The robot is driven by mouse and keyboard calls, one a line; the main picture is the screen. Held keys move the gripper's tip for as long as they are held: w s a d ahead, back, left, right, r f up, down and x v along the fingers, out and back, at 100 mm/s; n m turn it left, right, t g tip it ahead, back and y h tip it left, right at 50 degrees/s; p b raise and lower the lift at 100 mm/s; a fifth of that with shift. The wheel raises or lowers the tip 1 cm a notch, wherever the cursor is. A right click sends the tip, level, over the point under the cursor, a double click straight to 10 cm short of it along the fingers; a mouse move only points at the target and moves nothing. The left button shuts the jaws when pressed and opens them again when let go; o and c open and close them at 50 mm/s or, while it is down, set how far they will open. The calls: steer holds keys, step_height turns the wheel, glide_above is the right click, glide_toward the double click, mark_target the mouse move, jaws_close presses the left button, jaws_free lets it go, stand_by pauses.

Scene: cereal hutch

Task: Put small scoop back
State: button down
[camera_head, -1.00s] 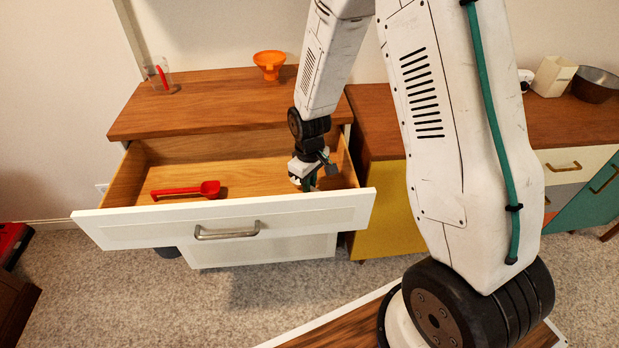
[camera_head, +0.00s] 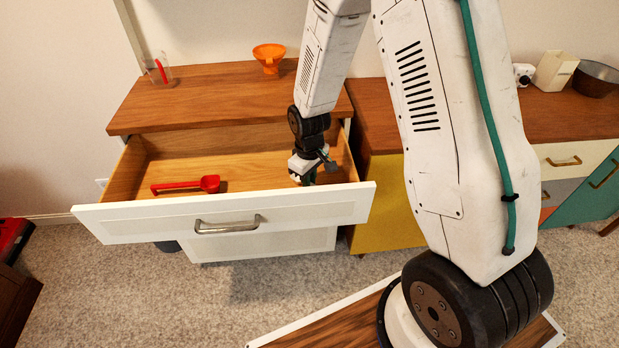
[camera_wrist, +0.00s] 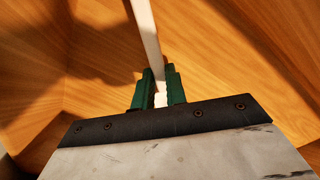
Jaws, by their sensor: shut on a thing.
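My gripper (camera_head: 306,183) is down inside the open top drawer (camera_head: 225,213), near its right end. In the wrist view its green fingers (camera_wrist: 159,98) are shut on a thin white handle (camera_wrist: 146,35). The handle runs up out of the frame, so its far end is hidden and I cannot tell whether it is the small scoop's. A red scoop (camera_head: 186,185) lies in the drawer's left half, apart from my gripper.
An orange funnel (camera_head: 269,57) and a clear cup with a red handle (camera_head: 160,71) stand on the cabinet top (camera_head: 205,106). The drawer floor between the red scoop and my gripper is clear. A second cabinet (camera_head: 376,120) stands to the right.

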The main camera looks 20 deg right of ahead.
steer(key=c, duration=1.3)
jaws_free()
steer(key=shift+c, duration=0.2)
steer(key=shift+r, duration=3.85)
